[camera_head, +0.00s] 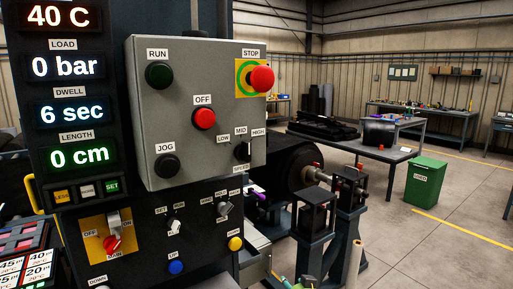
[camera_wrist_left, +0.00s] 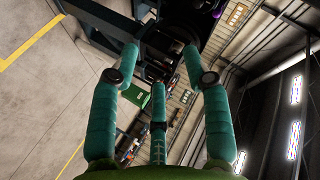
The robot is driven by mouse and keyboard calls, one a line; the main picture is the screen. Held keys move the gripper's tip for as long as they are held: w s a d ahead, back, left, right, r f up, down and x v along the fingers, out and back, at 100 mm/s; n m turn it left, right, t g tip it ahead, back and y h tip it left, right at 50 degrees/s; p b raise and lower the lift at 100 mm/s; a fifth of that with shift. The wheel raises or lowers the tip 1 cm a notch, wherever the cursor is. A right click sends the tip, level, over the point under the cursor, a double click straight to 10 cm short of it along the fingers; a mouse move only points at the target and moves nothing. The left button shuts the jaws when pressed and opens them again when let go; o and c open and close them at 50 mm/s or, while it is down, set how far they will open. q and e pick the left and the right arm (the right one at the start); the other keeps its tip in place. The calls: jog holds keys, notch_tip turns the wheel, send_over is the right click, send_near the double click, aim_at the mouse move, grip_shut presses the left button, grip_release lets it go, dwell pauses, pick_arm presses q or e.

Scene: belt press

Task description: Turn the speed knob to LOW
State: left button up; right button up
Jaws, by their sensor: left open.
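The speed knob (camera_head: 242,151) is a small black knob at the lower right of the grey control box (camera_head: 190,125) in the head view. The labels LOW, MID and HIGH sit above it and SPEED sits below it. Its pointer is too small to tell which label it faces. My left gripper (camera_wrist_left: 158,70) shows in the left wrist view with its three teal fingers spread open and nothing between them. The knob cannot be made out in that view. My right gripper is not in view.
The box also carries a RUN button (camera_head: 159,75), a red OFF button (camera_head: 204,118), a JOG button (camera_head: 166,166) and a red STOP button (camera_head: 262,79). More switches sit on the panel below. A black roller (camera_head: 286,168) and a green bin (camera_head: 426,184) stand to the right.

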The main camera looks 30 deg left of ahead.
pick_arm(q)
notch_tip(320, 180, up, 22)
jog(key=a+n+y+p, duration=0.1)
jog(key=a+n+y, duration=0.1)
jog(key=n+y, duration=0.25)
jog(key=n+g+y+p, duration=0.1)
jog(key=n+g+y, duration=0.15)
jog(key=n, duration=0.65)
send_near(250, 153)
jog(key=w+a, duration=0.1)
jog(key=shift+n+y, duration=0.25)
jog(key=shift+y, duration=0.15)
jog(key=p+x, duration=0.2)
jog(key=x, duration=0.1)
jog(key=p+x, duration=0.2)
jog(key=x, duration=0.2)
jog(key=shift+s+f, duration=0.15)
jog(key=shift+f, duration=0.05)
jog(key=shift+a+f+p, duration=0.15)
jog(key=shift+a+p, duration=0.1)
jog(key=shift+p, duration=0.05)
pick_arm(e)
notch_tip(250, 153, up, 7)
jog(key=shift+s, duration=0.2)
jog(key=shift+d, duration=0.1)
pick_arm(q)
grip_shut()
